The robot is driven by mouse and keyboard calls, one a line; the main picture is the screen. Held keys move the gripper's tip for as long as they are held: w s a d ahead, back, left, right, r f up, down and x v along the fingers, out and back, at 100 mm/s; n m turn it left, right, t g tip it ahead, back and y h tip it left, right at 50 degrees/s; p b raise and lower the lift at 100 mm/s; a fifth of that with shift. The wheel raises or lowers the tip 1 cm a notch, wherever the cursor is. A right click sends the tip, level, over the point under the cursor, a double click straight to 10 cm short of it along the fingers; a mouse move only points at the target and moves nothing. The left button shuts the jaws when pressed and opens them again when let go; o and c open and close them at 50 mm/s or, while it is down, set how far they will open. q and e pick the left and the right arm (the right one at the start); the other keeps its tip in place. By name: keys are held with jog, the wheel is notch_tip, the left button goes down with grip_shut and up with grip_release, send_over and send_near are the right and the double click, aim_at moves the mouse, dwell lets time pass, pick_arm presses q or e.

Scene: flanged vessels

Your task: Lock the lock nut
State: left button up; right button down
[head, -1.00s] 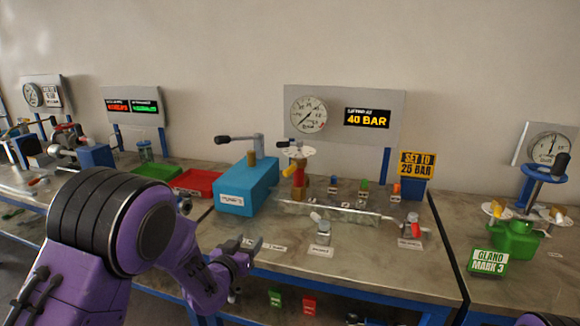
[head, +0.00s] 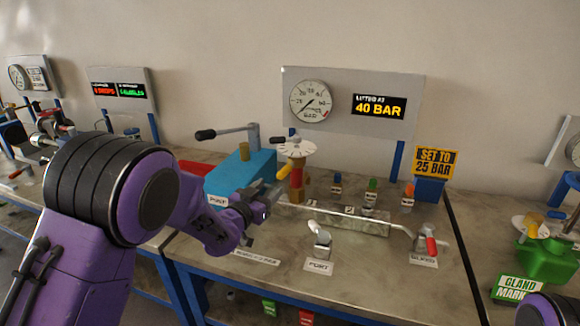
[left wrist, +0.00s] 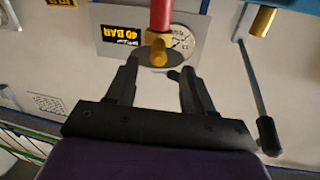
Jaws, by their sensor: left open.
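A valve (head: 296,179) with a red body, brass parts and a white notched disc (head: 296,147) on top stands beside the blue pump (head: 240,178). I cannot clearly tell which brass part is the lock nut. In the left wrist view, the red body (left wrist: 160,16) and a brass piece (left wrist: 159,50) appear just beyond the fingertips, roughly between them. My left gripper (head: 272,196) is open and empty, low and to the left of the valve, apart from it as far as I can see. My right gripper is out of view.
A gauge panel (head: 350,101) reads 40 BAR; a sign (head: 436,162) says SET TO 25 BAR. The pump's lever (head: 228,131) reaches left of the valve. A small port fitting (head: 320,240), a red-handled valve (head: 430,243) and several colored-top pieces stand on the bench (head: 370,275).

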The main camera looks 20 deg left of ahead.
aim_at(285, 172)
pick_arm(q)
jog(key=p+x, duration=0.1)
jog(key=x, duration=0.1)
jog(key=r+p+x, duration=0.1)
jog(key=x, duration=0.2)
jog(key=shift+d+r, duration=0.1)
jog(key=x, duration=0.1)
jog(key=p+x, duration=0.1)
jog(key=x, duration=0.3)
jog(key=shift+f+p, duration=0.3)
jog(key=shift+f, duration=0.1)
jog(key=shift+s+r, duration=0.1)
jog(key=shift+s, duration=0.05)
grip_shut()
